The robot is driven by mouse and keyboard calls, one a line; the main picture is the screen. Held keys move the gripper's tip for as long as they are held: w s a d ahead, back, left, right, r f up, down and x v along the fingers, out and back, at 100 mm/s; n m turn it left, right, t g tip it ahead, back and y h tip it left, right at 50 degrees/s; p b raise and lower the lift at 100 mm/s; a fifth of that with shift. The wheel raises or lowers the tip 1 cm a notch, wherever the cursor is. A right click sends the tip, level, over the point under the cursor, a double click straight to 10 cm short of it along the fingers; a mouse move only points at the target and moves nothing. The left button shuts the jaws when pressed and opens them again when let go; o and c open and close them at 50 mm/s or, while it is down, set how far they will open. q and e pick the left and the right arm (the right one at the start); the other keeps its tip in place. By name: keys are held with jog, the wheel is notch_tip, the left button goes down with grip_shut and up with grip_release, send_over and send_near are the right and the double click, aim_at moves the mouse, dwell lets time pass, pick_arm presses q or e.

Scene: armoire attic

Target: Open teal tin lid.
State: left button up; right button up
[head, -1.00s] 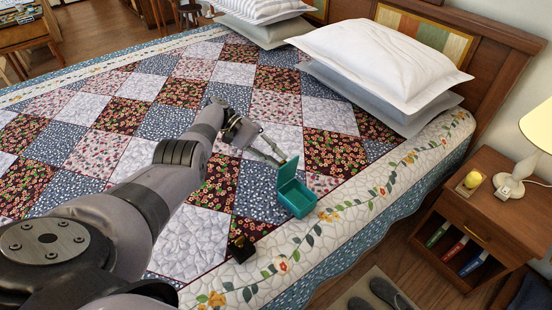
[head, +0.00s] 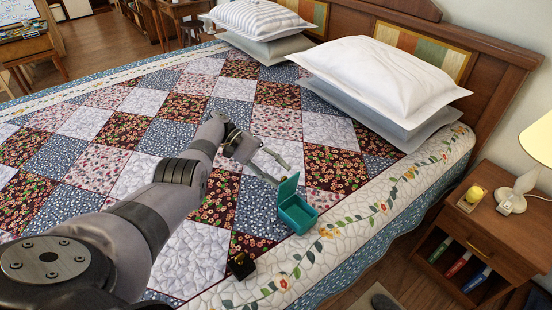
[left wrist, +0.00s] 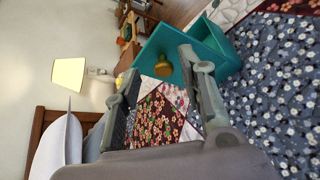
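The teal tin (head: 298,216) stands on the quilt near the bed's right edge. Its lid (head: 288,190) is raised at a steep angle, leaving the tin open. My right gripper is not in view.
A small black object (head: 240,265) lies on the quilt (head: 195,250) in front of the tin. White pillows (head: 385,80) lie behind, near the headboard. A nightstand (head: 490,230) with a lamp (head: 535,145) stands right of the bed. The quilt left of my arm is clear.

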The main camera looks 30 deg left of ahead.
pick_arm(q)
notch_tip(320, 180, up, 9)
jog(key=shift+r, duration=0.2)
dwell(0.3)
jog(key=shift+s, duration=0.1)
